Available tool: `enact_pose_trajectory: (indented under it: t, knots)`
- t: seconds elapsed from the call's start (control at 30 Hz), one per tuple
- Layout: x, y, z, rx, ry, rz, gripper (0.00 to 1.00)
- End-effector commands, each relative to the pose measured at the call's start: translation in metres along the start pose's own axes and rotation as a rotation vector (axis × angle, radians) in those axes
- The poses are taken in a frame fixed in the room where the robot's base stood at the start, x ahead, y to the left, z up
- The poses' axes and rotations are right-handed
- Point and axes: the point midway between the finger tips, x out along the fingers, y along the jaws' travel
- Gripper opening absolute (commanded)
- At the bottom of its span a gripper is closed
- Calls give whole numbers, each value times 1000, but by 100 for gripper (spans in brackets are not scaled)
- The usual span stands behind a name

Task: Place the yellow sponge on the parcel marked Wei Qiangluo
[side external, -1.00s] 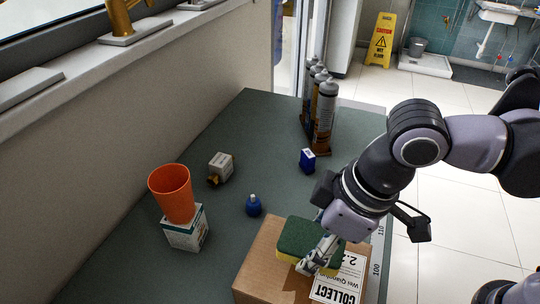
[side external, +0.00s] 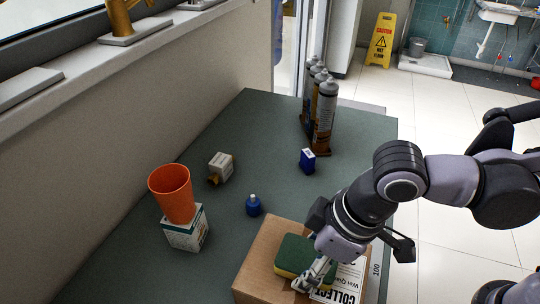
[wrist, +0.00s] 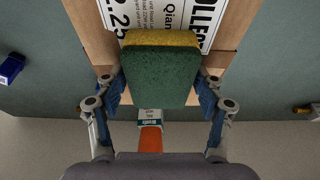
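The yellow sponge (side external: 291,273) has a dark green scouring face turned up. It lies over the top of the cardboard parcel (side external: 262,256), partly over the white label (side external: 349,281), on which "Wei Qian", "COLLECT" and a "2.2" figure show. My gripper (side external: 307,281) has its fingers on either side of the sponge. In the wrist view the sponge (wrist: 160,78) sits between the two fingertips, which appear to touch its sides. It is at or very close to the parcel's top; I cannot tell whether it touches. The sponge covers part of the label text.
An orange cup (side external: 172,194) stands on a white box (side external: 186,230) at the left. A blue bottle (side external: 253,205), a small blue box (side external: 307,160) and a small white box (side external: 221,165) stand on the green table (side external: 255,130). Several cartridges (side external: 322,115) stand at the back.

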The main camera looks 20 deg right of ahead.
Motion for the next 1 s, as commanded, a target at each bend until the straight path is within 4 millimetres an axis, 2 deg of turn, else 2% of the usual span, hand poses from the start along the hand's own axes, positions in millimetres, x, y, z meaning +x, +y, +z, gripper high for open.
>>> enact_pose_trajectory:
  t: [0.47,0.67,1.0]
  knots:
    - [-5,0,-1,0,0,0,83]
    - [-27,0,0,0,0,0,83]
    - [-79,0,0,-1,0,0,83]
